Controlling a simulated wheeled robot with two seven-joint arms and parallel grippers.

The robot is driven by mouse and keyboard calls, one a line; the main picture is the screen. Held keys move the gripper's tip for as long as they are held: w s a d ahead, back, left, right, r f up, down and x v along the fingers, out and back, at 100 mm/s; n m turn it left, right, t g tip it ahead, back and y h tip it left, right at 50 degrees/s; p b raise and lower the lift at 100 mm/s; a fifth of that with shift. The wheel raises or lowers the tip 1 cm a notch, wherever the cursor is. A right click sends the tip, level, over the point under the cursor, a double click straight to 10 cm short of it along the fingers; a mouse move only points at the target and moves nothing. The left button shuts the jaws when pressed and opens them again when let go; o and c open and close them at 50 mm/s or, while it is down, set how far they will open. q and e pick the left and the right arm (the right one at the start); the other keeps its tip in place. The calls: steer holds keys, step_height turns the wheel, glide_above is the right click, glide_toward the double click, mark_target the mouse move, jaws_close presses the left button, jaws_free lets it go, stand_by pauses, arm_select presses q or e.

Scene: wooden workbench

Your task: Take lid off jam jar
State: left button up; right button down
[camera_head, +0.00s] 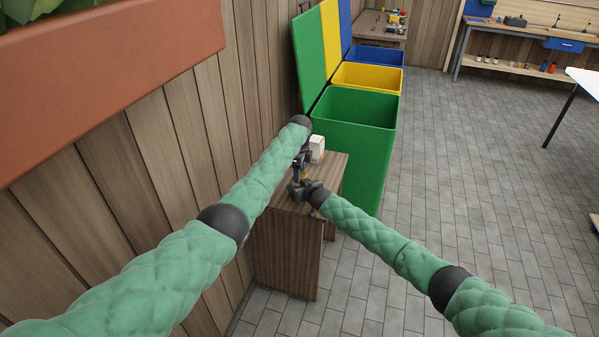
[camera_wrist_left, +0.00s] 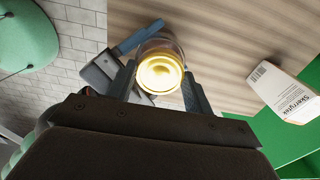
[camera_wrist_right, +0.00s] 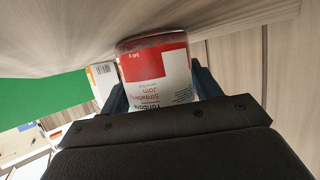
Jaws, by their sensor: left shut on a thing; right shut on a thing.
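The jam jar (camera_wrist_right: 155,75) is held just above or on the small wooden table; I cannot tell which. Its white and red label faces my right wrist camera. My right gripper (camera_wrist_right: 160,90) is shut on the jar's body from the side; in the head view it shows low over the table (camera_head: 297,188). The gold round lid (camera_wrist_left: 158,73) shows from above in the left wrist view, with clear glass around it. My left gripper (camera_wrist_left: 160,88) is shut on the lid from above, its fingers on either side. Whether the lid is still seated is unclear. In the head view the jar is mostly hidden.
A white box with orange print (camera_head: 317,148) stands on the small wooden table (camera_head: 285,245) just behind the grippers. A green bin (camera_head: 350,150), a yellow bin (camera_head: 368,78) and a blue bin (camera_head: 375,56) stand beyond. A plank wall is at the left; open floor is at the right.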

arm_select(q)
steer(key=o, duration=1.1)
